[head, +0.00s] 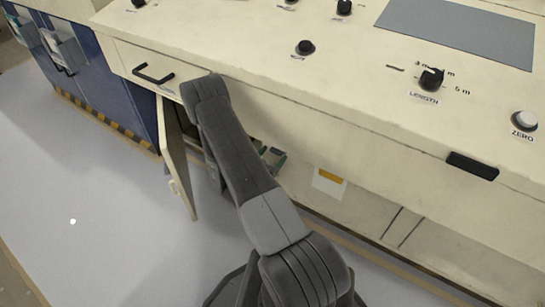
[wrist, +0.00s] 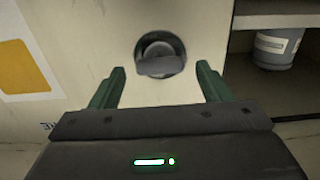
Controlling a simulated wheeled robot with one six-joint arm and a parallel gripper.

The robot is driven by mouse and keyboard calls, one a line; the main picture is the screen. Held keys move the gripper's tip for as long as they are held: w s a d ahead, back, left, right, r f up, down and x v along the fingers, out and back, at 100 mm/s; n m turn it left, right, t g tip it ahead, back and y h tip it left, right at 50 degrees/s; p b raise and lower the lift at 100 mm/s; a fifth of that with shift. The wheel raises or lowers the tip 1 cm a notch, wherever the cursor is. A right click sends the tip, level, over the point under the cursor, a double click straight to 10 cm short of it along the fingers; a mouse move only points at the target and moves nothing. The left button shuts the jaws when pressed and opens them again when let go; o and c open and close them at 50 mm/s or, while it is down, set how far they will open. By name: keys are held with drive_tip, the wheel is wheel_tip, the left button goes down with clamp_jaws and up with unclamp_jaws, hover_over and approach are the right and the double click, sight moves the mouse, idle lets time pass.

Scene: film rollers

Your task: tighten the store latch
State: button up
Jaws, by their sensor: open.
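The store latch (wrist: 160,57) is a grey turn-piece in a round dark recess on a cream panel (wrist: 100,35). In the wrist view it lies ahead of and between the fingertips of my gripper (wrist: 160,82). The green fingers are spread, one on each side, with clear space between each finger and the turn-piece. My gripper seems empty. In the head view, my gripper (head: 272,158) is partly hidden behind my arm, below the bench front. The latch itself is hidden there.
A cream door (head: 177,160) hangs open left of my arm. An open shelf with a grey canister (wrist: 275,48) is right in the wrist view. A yellow label (wrist: 22,65) is at left. The worktop overhangs, with knobs and a drawer handle (head: 153,76).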

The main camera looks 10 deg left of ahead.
drive_tip(key=shift+w+d, duration=0.1)
drive_tip(key=shift+w, duration=0.15)
drive_tip(key=c, duration=1)
